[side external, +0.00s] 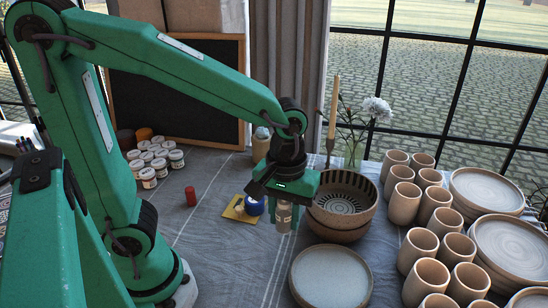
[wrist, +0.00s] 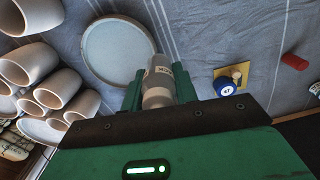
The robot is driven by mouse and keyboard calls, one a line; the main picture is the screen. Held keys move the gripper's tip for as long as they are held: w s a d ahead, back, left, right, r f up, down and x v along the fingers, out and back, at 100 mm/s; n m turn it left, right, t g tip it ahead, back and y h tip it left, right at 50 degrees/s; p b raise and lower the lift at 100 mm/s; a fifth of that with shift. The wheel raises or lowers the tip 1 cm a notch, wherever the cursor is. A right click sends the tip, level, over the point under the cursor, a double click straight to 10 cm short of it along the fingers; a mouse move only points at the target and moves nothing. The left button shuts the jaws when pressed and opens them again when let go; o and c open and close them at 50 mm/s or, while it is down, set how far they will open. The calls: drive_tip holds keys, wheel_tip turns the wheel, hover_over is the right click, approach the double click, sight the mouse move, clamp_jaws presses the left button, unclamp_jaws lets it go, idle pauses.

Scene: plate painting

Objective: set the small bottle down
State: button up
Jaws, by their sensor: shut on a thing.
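The small bottle (side external: 284,217) is pale grey with a label and hangs upright in my gripper (side external: 286,205). In the wrist view the small bottle (wrist: 158,82) sits between the two green fingers of my gripper (wrist: 158,92), which are shut on it. In the wrist view the plate (wrist: 115,50) lies beyond the fingers to the left. I cannot tell exactly how high the bottle's base is above the cloth.
Stacked bowls (side external: 343,208) stand close right of my gripper. Several beige cups (side external: 405,203) and stacked plates (side external: 508,245) fill the right side.

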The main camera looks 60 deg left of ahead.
drive_tip(key=shift+s+d+f, duration=0.1)
drive_tip(key=shift+s+f, duration=0.05)
drive_tip(key=shift+s, duration=0.3)
drive_tip(key=shift+f, duration=2.5)
drive_tip(key=shift+w, duration=0.1)
hover_over(278, 241)
wheel_tip(278, 241, down, 7)
drive_tip(key=shift+f, duration=2)
drive_tip(key=shift+f, duration=0.15)
drive_tip(key=o, duration=1)
